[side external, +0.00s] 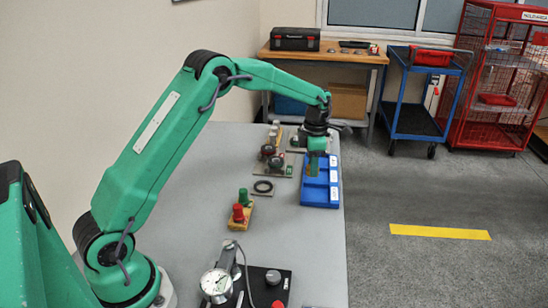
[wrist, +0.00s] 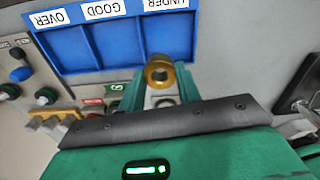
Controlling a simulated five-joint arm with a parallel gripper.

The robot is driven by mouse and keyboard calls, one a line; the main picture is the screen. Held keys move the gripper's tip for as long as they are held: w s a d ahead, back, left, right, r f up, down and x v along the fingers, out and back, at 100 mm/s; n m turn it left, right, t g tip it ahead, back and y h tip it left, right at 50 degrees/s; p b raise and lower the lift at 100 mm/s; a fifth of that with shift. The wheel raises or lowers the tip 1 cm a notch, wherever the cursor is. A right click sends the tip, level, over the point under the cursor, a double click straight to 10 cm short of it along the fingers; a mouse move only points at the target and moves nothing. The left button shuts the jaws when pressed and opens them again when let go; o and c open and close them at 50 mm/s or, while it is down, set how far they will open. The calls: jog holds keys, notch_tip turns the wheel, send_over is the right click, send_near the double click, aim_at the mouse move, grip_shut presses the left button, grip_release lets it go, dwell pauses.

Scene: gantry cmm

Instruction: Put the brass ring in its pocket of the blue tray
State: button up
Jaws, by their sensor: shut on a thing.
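The brass ring (wrist: 160,72) is held at the tips of my gripper (wrist: 158,84) in the wrist view, with its hole facing the camera. The blue tray (side external: 320,206) lies near the right edge of the grey table. In the wrist view the tray (wrist: 66,70) has three pockets labelled OVER, GOOD and UNDER, with the labels upside down. The ring overlaps the near edge of the UNDER pocket in that picture; its height above the tray is unclear. In the side view my gripper (side external: 314,170) is over the tray, and the ring cannot be made out there.
Left of the tray are a dark ring on a plate (side external: 263,187), a wooden block with red and green knobs (side external: 238,212), and several dark-knobbed gauges (side external: 270,155). A dial gauge stand (side external: 262,284) is at the front. The table between them is clear.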

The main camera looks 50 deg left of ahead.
jog(key=shift+f, duration=2.5)
jog(key=shift+f, duration=0.7)
jog(key=o, duration=1.2)
jog(key=shift+c, duration=0.2)
jog(key=shift+o, duration=0.4)
jog(key=o, duration=0.3)
jog(key=shift+r, duration=0.15)
jog(key=shift+r, duration=3.35)
